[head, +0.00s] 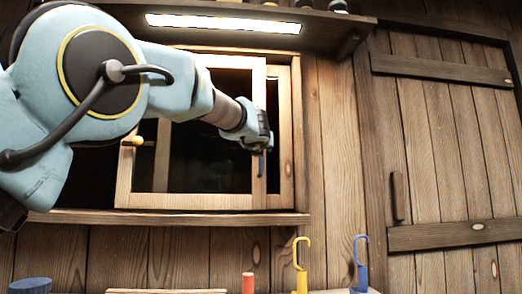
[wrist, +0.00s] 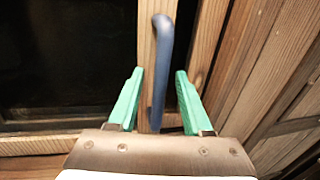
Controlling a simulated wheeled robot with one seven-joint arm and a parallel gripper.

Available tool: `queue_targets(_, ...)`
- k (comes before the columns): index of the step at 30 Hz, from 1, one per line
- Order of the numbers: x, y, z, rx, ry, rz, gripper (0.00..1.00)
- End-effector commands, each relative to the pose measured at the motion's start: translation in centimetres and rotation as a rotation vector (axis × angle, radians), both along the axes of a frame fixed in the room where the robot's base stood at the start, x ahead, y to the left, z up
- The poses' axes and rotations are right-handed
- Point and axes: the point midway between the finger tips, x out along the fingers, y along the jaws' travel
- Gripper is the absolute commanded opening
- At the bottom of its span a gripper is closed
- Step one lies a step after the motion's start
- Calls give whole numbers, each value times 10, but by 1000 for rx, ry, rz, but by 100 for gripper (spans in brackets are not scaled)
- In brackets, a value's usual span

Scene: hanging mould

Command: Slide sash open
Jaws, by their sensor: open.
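The sash (head: 190,201) is a light wooden frame with dark glass, set in a window frame on the wall in the head view. A dark blue bar handle (head: 262,163) stands on its right stile. In the wrist view the blue handle (wrist: 160,72) rises upright between the green fingers of my gripper (wrist: 158,98). The fingers are open, one on each side of the handle, with visible gaps to it. In the head view my arm hides part of the sash, and my gripper covers the top of the handle.
A yellow knob (head: 136,141) sits at the sash's left side. A lit lamp strip (head: 222,23) hangs under a shelf above. Below stand a yellow hook (head: 300,268), a blue hook (head: 361,268) and a red cylinder (head: 248,283). A plank door (head: 440,150) is at right.

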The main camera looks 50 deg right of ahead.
Motion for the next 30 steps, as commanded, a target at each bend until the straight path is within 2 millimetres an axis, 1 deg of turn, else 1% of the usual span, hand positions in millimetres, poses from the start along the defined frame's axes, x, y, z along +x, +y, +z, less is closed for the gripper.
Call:
queue_targets(5,-15,19,-3,-1,-1,-3,50)
queue_targets(12,-43,59,-3,-2,1,-3,50)
queue_targets(16,-54,74,-2,-1,0,-1,50)
queue_targets(21,-61,84,-1,-1,1,-1,50)
queue_targets(30,-62,85,-1,0,0,0,50)
